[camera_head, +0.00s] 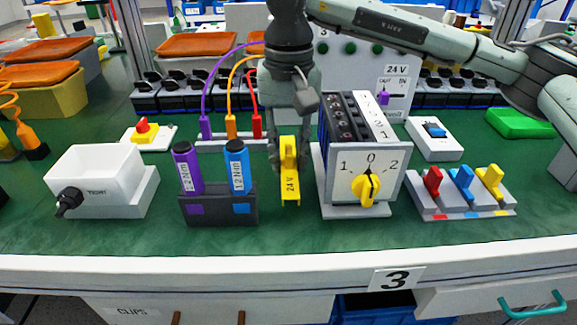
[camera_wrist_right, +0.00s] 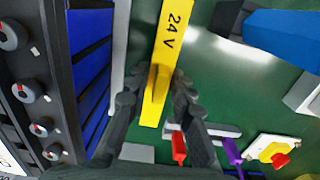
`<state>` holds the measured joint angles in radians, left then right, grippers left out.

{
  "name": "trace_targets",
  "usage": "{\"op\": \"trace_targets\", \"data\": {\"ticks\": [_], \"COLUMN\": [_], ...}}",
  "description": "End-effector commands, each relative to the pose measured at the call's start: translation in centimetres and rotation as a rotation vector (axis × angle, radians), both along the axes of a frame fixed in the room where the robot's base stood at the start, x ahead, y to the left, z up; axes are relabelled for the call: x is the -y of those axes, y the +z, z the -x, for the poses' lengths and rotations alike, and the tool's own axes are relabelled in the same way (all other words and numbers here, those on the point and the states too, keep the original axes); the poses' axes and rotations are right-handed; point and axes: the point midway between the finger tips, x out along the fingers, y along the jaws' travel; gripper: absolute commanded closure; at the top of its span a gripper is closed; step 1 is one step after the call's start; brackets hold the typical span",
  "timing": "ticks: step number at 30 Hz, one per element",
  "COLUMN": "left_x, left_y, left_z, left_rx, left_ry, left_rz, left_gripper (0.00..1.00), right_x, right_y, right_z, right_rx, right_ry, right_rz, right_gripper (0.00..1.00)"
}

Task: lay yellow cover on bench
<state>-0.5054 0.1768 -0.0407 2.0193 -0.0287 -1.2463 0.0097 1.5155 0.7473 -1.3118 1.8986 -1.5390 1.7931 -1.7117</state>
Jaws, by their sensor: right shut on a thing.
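The yellow cover (camera_head: 289,180), a narrow strip marked "24 V", is in the middle of the head view between the blue screwdriver and the switch box. It also shows in the right wrist view (camera_wrist_right: 171,38), running up from between the fingers. My right gripper (camera_wrist_right: 158,100) is shut on the cover's raised grip. In the head view the right gripper (camera_head: 287,143) comes down from above onto the cover. I cannot tell whether the cover touches the green bench (camera_head: 270,238). My left gripper is not in view.
Close right stands the switch box (camera_head: 340,182) with a yellow knob (camera_head: 366,188). Close left is the holder (camera_head: 218,212) with two screwdrivers. Behind are upright plugs with cables (camera_head: 231,126). A white bin (camera_head: 97,178) stands left. Bare bench lies along the front.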

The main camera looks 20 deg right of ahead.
Motion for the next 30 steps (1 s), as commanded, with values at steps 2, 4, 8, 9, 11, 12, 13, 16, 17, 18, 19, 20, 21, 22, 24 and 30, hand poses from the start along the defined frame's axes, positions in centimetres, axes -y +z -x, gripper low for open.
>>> {"op": "trace_targets", "data": {"ticks": [2, 4, 8, 9, 11, 12, 13, 16, 17, 18, 19, 20, 21, 22, 24, 30], "left_x": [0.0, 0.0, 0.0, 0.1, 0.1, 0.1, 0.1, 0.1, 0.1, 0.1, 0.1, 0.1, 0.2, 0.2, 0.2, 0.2], "left_y": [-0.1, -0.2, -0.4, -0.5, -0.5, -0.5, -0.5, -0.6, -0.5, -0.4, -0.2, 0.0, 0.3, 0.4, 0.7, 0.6], "left_z": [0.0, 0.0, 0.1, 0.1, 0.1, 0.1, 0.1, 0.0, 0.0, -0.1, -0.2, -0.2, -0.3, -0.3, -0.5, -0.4], "left_rx": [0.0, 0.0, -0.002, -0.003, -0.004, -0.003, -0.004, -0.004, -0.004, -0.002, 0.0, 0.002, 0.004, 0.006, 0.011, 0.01], "left_ry": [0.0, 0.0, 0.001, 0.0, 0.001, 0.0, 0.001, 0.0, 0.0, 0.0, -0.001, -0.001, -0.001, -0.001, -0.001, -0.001], "left_rz": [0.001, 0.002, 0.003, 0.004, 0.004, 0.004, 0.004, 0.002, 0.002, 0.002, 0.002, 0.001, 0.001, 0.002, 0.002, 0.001], "left_gripper": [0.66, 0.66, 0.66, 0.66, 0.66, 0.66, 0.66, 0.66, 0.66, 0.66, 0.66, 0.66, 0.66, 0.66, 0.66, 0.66], "right_x": [0.0, 0.0, 0.0, 0.0, 0.0, 0.0, 0.0, 0.0, 0.0, 0.0, 0.0, 0.0, 0.0, 0.0, 0.0, 0.0], "right_y": [-1.2, -2.3, -2.9, -2.9, -2.9, -2.9, -2.9, -3.1, -3.1, -3.1, -3.2, -3.2, -3.1, -3.1, -3.1, -3.1], "right_z": [0.1, 0.1, 0.0, 0.0, 0.0, 0.0, 0.0, 0.0, 0.0, 0.0, 0.0, 0.0, 0.0, 0.0, 0.0, 0.0], "right_rx": [-0.004, -0.003, -0.001, -0.001, -0.001, -0.001, -0.001, -0.001, -0.001, -0.001, -0.001, -0.001, -0.001, -0.001, -0.001, -0.001], "right_ry": [0.0, 0.0, 0.0, 0.0, 0.0, 0.0, 0.0, 0.0, 0.0, 0.0, 0.0, 0.0, 0.0, 0.0, 0.0, 0.0], "right_rz": [0.001, 0.001, 0.0, -0.001, 0.0, 0.0, 0.0, 0.0, 0.0, 0.0, 0.0, 0.0, 0.0, 0.0, 0.0, 0.0], "right_gripper": [1.0, 1.0, 1.0, 1.0, 1.0, 1.0, 1.0, 1.0, 1.0, 1.0, 1.0, 0.76, 0.71, 0.68, 0.59, 0.57]}}
